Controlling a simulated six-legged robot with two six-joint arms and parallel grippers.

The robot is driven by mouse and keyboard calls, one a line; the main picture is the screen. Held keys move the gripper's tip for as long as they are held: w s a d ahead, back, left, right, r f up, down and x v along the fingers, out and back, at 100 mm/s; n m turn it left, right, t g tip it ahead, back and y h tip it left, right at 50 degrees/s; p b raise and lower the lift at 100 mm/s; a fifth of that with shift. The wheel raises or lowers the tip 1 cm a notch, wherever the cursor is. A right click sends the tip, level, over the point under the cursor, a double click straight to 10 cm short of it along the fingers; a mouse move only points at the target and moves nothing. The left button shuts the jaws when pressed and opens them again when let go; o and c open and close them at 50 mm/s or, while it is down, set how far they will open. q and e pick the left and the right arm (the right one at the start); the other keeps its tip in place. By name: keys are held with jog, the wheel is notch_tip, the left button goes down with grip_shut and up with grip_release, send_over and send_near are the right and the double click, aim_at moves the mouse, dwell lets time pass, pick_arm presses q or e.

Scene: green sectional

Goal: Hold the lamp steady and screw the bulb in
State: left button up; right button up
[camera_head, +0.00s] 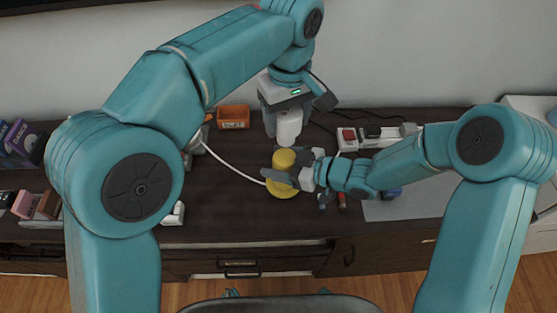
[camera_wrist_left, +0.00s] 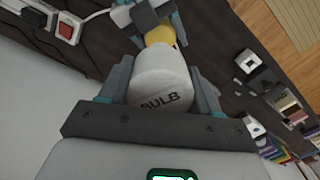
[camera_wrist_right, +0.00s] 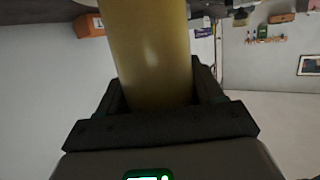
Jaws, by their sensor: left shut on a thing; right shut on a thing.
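The yellow lamp (camera_head: 284,158) stands upright on the dark desk, with a round yellow base (camera_head: 284,191). My right gripper (camera_head: 283,178) is shut on its stem from the right; the stem (camera_wrist_right: 150,50) fills the space between the fingers in the right wrist view. My left gripper (camera_head: 289,118) points down above the lamp, shut on the white bulb (camera_head: 288,130). The bulb (camera_wrist_left: 163,82), lettered "BULB", sits between the fingers in the left wrist view, with the yellow lamp (camera_wrist_left: 160,35) just beyond its far end. The bulb's screw end is hidden; I cannot tell whether it touches the socket.
A white cord (camera_head: 228,162) runs left from the lamp. An orange bin (camera_head: 233,117) stands behind to the left. A power strip with a red switch (camera_head: 347,138) lies at the back right. A grey mat (camera_head: 410,205) lies right. Purple boxes (camera_head: 22,141) stand far left.

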pick_arm(q)
jog(key=shift+f, duration=1.3)
jog(key=shift+f, duration=0.9)
jog(key=shift+f, duration=0.55)
